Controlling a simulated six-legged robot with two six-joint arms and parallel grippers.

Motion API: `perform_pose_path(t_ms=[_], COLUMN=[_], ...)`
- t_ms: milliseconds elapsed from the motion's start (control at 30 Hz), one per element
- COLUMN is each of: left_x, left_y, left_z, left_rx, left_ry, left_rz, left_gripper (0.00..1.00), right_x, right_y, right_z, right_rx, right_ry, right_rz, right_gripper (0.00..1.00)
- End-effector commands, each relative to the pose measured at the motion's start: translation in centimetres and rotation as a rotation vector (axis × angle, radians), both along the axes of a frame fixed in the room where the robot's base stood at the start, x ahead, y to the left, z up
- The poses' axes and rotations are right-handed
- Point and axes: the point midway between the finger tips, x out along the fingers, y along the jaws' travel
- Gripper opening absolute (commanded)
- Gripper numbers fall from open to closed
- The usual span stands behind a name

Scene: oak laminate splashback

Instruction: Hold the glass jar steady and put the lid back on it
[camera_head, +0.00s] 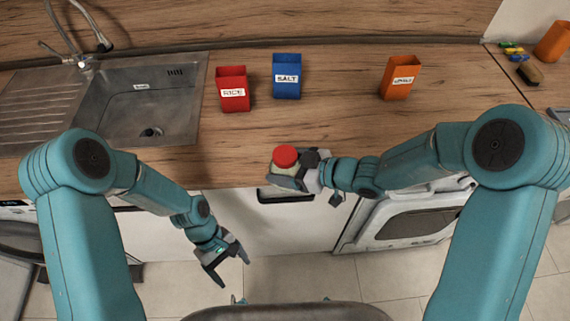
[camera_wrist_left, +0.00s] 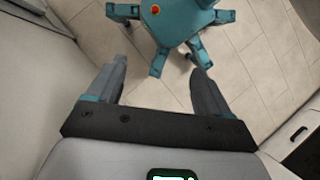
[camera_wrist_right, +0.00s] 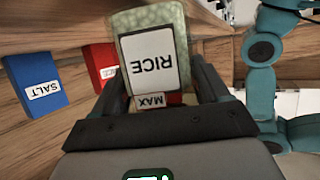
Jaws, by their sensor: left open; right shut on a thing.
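A glass jar (camera_wrist_right: 172,20) with a white RICE label is between the fingers of my right gripper (camera_head: 284,178), above the front edge of the counter. My right gripper is shut on it. In the right wrist view the label reads upside down, with a small MAX label beside it. A round red lid (camera_head: 285,156) shows at the top of the jar in the head view; how it is seated I cannot tell. My left gripper (camera_head: 234,272) is open and empty, low in front of the cabinets; its spread fingers also show in the left wrist view (camera_wrist_left: 160,75).
A red RICE container (camera_head: 233,101), a blue SALT container (camera_head: 286,88) and an orange container (camera_head: 400,89) stand on the wooden counter (camera_head: 330,115). A sink (camera_head: 118,115) is at left. A brush (camera_head: 530,73) lies at far right. The counter middle is clear.

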Motion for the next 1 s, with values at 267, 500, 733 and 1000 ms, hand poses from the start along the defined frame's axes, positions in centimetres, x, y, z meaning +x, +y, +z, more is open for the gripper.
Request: perform_pose_path(t_ms=[267,500,733,1000], left_x=[10.9,16.9,20.0,19.0], left_y=[0.2,-2.5,-7.9,-13.8], left_z=[8.8,18.7,27.9,32.8], left_rx=[0.282,0.424,0.407,0.346], left_ry=[0.065,-0.043,-0.252,-0.393], left_rz=[0.121,0.174,0.141,0.055], left_gripper=[0.80,0.80,0.80,0.80], right_x=[0.0,0.0,0.0,0.0], right_y=[0.0,0.0,0.0,0.0], right_z=[0.1,0.1,0.1,0.1], right_rx=[0.001,0.001,0.001,0.001], right_ry=[-0.002,-0.002,-0.002,-0.002], right_rz=[-0.001,-0.001,-0.001,-0.001], right_gripper=[0.00,0.00,0.00,0.00])
